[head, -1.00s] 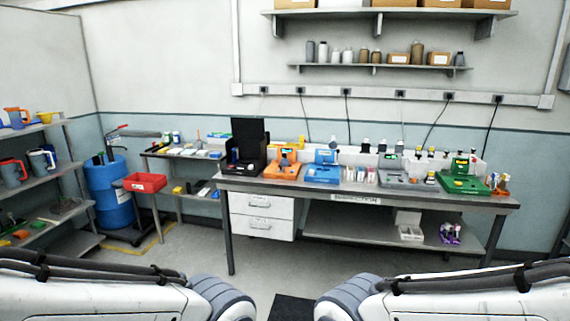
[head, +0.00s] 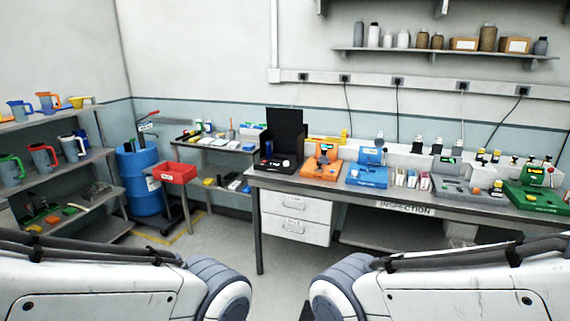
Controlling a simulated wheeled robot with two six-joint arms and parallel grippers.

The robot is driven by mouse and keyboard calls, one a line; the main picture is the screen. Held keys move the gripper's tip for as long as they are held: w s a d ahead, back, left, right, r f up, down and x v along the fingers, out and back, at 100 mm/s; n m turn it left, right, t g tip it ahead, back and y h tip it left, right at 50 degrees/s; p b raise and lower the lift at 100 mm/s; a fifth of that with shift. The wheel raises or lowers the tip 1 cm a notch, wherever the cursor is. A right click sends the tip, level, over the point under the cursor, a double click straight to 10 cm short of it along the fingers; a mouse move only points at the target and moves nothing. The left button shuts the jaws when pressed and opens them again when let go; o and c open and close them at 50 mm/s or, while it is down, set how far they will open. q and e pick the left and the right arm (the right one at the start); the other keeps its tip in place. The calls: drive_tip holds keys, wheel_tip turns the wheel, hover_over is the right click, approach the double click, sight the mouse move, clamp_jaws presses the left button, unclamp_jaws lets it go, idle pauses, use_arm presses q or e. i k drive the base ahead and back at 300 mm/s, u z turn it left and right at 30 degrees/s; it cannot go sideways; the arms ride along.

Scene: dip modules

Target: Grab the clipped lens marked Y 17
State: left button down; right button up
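I cannot make out a clipped lens marked Y 17; small items on the inspection bench (head: 300,186) are too small to read. The bench carries an orange device (head: 322,163), a blue device (head: 368,170), a grey device (head: 452,183) and a green device (head: 538,192). Small white and coloured items (head: 412,179) stand between the blue and grey devices. A black open case (head: 285,137) is at the bench's left end. Both my arms show at the bottom of the head view, but neither gripper is in view.
A side table (head: 222,147) with small items stands left of the bench. A blue drum (head: 140,168), a red bin (head: 174,173) and a shelf rack of jugs (head: 95,158) are further left. A wall shelf (head: 440,53) holds bottles and boxes. Floor before the bench is clear.

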sight(323, 158)
drive_tip(key=u, duration=0.35)
drive_tip(key=i, duration=2.25)
drive_tip(key=z, duration=0.25)
drive_tip(key=i, duration=1.9)
drive_tip(key=z, duration=0.35)
